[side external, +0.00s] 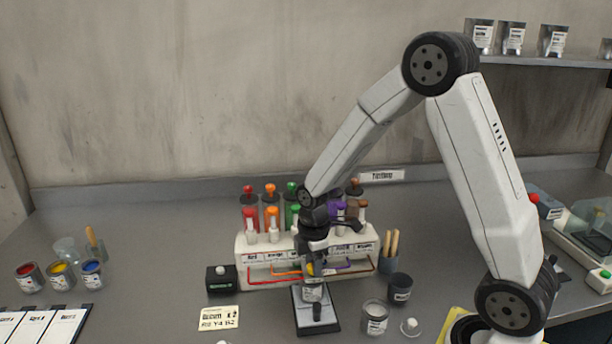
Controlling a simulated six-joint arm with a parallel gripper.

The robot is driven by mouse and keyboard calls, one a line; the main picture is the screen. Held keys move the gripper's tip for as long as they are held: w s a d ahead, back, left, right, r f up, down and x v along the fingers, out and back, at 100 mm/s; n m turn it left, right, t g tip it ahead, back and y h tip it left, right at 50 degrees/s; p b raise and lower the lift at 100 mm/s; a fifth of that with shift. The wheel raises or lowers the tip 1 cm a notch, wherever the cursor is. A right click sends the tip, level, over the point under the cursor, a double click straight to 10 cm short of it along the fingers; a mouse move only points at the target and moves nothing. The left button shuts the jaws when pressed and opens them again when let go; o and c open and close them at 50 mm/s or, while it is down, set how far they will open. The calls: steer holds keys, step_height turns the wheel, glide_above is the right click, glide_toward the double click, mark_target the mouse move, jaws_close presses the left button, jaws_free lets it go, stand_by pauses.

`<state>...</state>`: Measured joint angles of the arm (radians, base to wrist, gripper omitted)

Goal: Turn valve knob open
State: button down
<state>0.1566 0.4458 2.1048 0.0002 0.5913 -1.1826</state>
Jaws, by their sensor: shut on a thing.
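A white dispenser rack (242,250) stands mid-table with a row of coloured paint tubes along its top. My wrist hides the knobs there, so the grip itself and how far the knob is turned are not clear.
A small black box (221,280) and a handwritten card (219,318) lie to the left. A dark cup (400,289) and an open jar (375,318) stand close on the right.

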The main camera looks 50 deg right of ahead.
steer(key=shift+c, duration=1.5)
jaws_free()
steer(key=shift+r, duration=0.1)
steer(key=shift+r, duration=3.85)
steer(key=s+a+f+m+t, duration=0.2)
steer(key=s+a+m, duration=0.4)
steer(key=s+m, duration=0.3)
steer(key=shift+f+m+t, duration=0.3)
steer(key=shift+f+m, duration=0.35)
steer(key=shift+m, duration=0.75)
steer(key=shift+s, duration=0.1)
